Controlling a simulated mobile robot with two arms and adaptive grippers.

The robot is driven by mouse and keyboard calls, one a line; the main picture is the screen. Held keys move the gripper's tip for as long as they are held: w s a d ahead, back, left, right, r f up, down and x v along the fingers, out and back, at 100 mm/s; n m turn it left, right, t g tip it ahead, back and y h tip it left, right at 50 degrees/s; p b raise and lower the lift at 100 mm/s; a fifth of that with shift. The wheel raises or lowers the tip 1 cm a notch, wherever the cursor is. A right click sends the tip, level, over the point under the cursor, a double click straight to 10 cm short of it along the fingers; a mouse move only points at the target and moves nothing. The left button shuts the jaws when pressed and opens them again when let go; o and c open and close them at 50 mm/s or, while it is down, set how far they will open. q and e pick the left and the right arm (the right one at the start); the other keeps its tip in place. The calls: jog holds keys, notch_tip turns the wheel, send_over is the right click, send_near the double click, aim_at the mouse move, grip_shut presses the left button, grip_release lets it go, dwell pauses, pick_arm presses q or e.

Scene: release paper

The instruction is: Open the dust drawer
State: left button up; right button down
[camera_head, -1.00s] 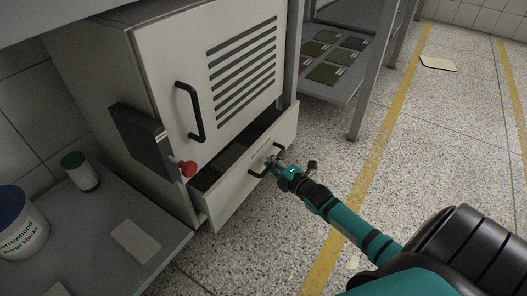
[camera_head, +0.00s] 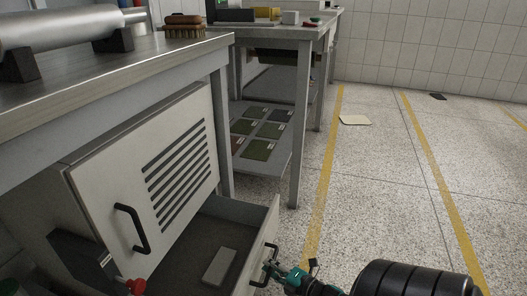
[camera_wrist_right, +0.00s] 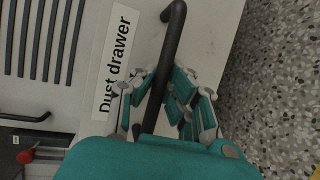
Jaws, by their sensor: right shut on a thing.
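The dust drawer (camera_head: 262,235) is pulled well out from the lower part of the pale cabinet (camera_head: 90,200). A flat grey block (camera_head: 220,266) lies inside it. My right gripper (camera_head: 273,268) is shut on the black drawer handle (camera_head: 262,276) at the drawer's front. In the right wrist view, the fingers of my right gripper (camera_wrist_right: 165,98) sit on both sides of the handle bar (camera_wrist_right: 172,40), beside the label "Dust drawer" (camera_wrist_right: 117,62). My left gripper is not in view.
The cabinet door has a black handle (camera_head: 131,229) and vent slots. A red knob (camera_head: 136,287) stands on the dark box at left. A bench (camera_head: 300,60) with a lower shelf of coloured squares stands behind.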

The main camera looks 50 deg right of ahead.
dwell(0.3)
jog(key=c, duration=1.3)
grip_release()
jog(key=shift+c, duration=0.2)
jog(key=s+r, duration=0.2)
jog(key=s, duration=1)
jog(key=shift+r, duration=0.2)
